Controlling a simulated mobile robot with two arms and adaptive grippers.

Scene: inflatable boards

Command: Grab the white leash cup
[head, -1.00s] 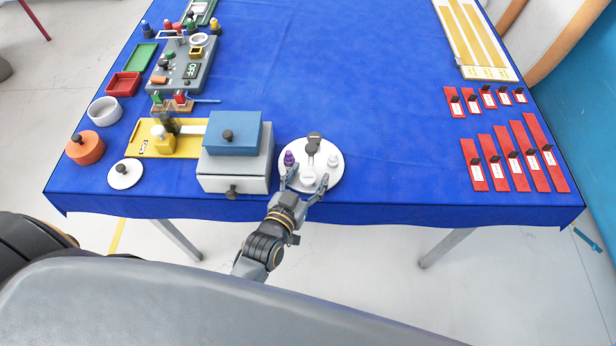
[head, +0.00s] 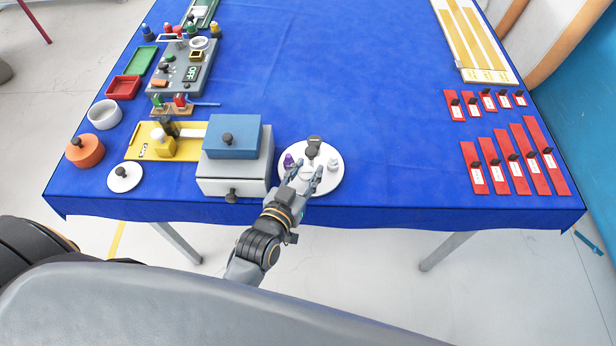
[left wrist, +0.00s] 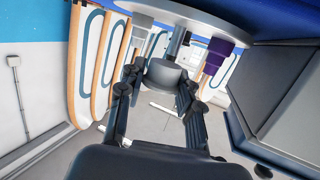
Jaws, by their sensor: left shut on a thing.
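A round white plate (head: 334,182) carries a purple piece (head: 289,160), a small white piece (head: 333,164) and dark-topped pieces (head: 313,150) at its back and middle. My left gripper (head: 305,174) reaches over the plate's front, its two fingers low between the pieces. In the left wrist view its fingers (left wrist: 158,98) close from both sides on a pale grey-white cup (left wrist: 166,76), which I take as the white leash cup. My right gripper is not in view.
A grey box (head: 232,176) with a blue box (head: 235,136) on it stands just left of the plate. A yellow board (head: 140,146) and a white lid (head: 125,178) lie farther left. The blue table is clear right of the plate, up to red strips (head: 473,172).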

